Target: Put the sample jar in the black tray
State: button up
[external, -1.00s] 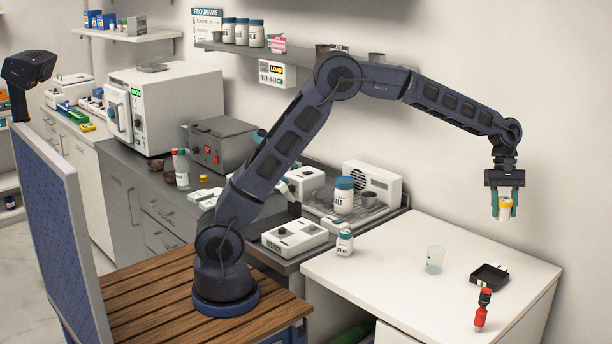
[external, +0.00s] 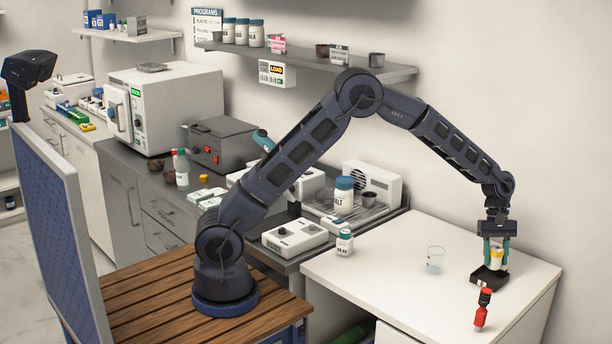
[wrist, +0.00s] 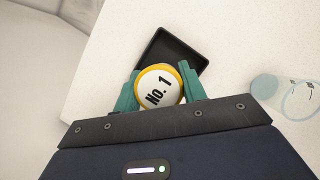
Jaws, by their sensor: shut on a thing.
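The sample jar (external: 496,258) is small and white with a yellow-rimmed lid. In the wrist view its lid (wrist: 158,89) reads "No. 1". My gripper (external: 497,252) is shut on the jar, with a teal finger on each side, and points down. The black tray (external: 484,281) lies on the white table at the right, and the jar is at or just above it. In the wrist view the tray (wrist: 172,45) shows beyond the jar, which hides its near part. I cannot tell whether the jar touches the tray floor.
The middle of the table (external: 400,285) is clear.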

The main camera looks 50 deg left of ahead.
aim_at(494, 267)
jog(key=shift+f, duration=1.95)
jog(key=shift+f, duration=0.15)
jog(key=o, duration=0.7)
